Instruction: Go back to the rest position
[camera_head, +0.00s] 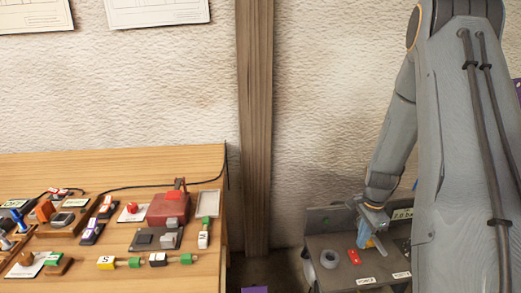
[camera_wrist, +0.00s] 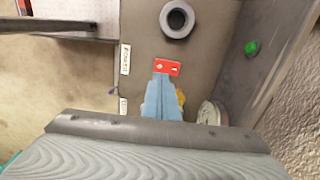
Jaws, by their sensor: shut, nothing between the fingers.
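My gripper (camera_head: 368,243) is low at the right in the head view, over a dark grey bench (camera_head: 330,281) at the foot of the wall. In the wrist view my gripper (camera_wrist: 163,82) shows as blue fingers closed together, with nothing between them. The tips are close to a red block (camera_head: 354,257), which also shows just beyond them in the wrist view (camera_wrist: 168,67). I cannot tell whether they touch it. A yellow thing (camera_wrist: 181,97) is partly hidden behind the fingers.
A grey ring (camera_head: 329,258) lies on the bench. A round metal thing (camera_wrist: 209,114) is near the fingers' right side. The bench has a raised back panel with a green button (camera_wrist: 252,48). A wooden table (camera_head: 120,245) with several small parts stands left; a post (camera_head: 255,120) rises between.

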